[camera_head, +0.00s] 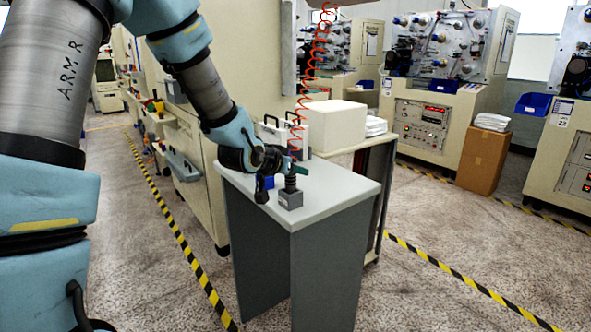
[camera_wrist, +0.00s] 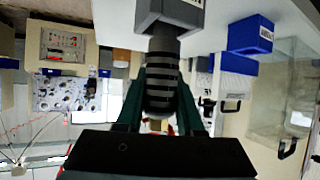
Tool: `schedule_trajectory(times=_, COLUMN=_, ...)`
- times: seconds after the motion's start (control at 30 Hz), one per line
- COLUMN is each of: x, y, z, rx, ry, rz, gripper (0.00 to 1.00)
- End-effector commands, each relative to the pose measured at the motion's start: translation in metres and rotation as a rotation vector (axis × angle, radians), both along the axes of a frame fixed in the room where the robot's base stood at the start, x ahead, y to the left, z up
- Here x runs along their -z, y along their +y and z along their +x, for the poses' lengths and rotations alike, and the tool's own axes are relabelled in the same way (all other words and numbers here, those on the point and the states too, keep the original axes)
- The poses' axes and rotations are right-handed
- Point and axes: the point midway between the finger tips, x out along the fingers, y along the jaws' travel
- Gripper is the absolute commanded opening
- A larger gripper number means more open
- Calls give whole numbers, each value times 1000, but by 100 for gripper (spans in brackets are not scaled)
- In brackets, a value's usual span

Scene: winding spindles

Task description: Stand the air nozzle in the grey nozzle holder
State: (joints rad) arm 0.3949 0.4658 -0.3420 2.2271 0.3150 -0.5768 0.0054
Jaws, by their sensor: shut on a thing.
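The air nozzle (camera_head: 291,183) is a dark, ribbed cylinder with a red coiled hose (camera_head: 303,95) rising from it. It also shows in the wrist view (camera_wrist: 160,82), between the dark green fingers. My gripper (camera_head: 288,167) is shut on it, and the fingers also show in the wrist view (camera_wrist: 160,98). The grey nozzle holder (camera_head: 290,200) is a small block on the table, and it shows at the top of the wrist view (camera_wrist: 180,12). The nozzle is upright, its lower end meeting the holder's top. How deep it sits inside is hidden.
The grey table (camera_head: 335,190) has free room right of the holder. A blue bin (camera_wrist: 250,35) stands close beside the holder, partly behind my gripper in the head view. A white box (camera_head: 333,125) stands behind the table. Machines line the back.

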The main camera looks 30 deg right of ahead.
Motion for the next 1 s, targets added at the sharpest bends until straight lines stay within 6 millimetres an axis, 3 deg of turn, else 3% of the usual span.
schedule_trajectory(times=0.27, x=0, y=0, z=0, rx=0, ry=-1, rz=-1, gripper=0)
schedule_trajectory(times=0.3, x=0, y=0, z=0, rx=0, ry=-1, rz=-1, gripper=40)
schedule_trajectory(times=0.6, x=0, y=0, z=0, rx=0, ry=0, rz=0, gripper=71)
schedule_trajectory(times=1.0, x=-5, y=9, z=-6, rx=0, ry=-2, rz=0, gripper=71)
